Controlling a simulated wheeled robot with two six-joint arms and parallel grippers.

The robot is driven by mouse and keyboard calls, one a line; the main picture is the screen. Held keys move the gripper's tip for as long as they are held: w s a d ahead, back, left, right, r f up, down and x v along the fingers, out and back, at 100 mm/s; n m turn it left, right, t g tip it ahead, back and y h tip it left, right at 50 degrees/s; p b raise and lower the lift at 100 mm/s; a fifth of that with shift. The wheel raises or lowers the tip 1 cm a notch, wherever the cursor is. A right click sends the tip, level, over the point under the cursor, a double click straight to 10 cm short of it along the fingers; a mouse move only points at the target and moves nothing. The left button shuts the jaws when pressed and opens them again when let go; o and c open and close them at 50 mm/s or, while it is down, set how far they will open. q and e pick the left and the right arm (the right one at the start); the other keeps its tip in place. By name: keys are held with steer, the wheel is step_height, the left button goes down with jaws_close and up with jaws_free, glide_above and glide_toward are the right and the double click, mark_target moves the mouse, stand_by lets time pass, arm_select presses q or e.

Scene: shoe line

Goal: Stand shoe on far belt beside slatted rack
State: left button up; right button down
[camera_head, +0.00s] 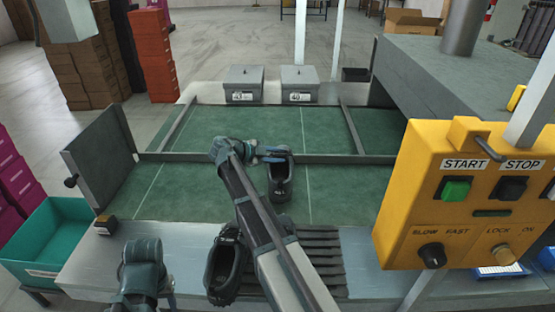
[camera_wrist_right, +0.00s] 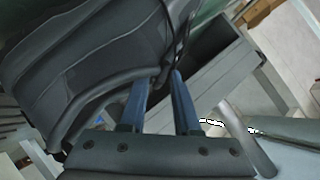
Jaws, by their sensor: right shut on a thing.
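A dark shoe (camera_head: 282,186) shows over the near green belt (camera_head: 340,190), just in front of the rail that divides it from the far green belt (camera_head: 230,125). Its heel faces me; I cannot tell whether its sole touches the belt. My right gripper (camera_head: 272,154) is shut on the shoe's upper edge from the left. The right wrist view shows the shoe's dark side (camera_wrist_right: 90,65) close against the blue fingers (camera_wrist_right: 163,78). The black slatted rack (camera_head: 325,262) is at the near edge, partly behind my right arm. My left gripper (camera_head: 142,268) is low at the left; its fingers are unclear.
Another dark shoe (camera_head: 222,268) stands at the left of the rack. Two grey lidded boxes (camera_head: 299,82) stand beyond the far belt. A yellow control box (camera_head: 465,200) blocks the right side. A teal bin (camera_head: 50,240) is at the left. The far belt looks clear.

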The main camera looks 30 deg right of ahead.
steer(key=shift+f, duration=0.2)
steer(key=c, duration=0.6)
jaws_free()
steer(key=shift+r, duration=0.1)
steer(key=shift+r, duration=0.25)
steer(key=p+v, duration=0.5)
steer(key=v, duration=0.7)
steer(key=shift+f, duration=0.15)
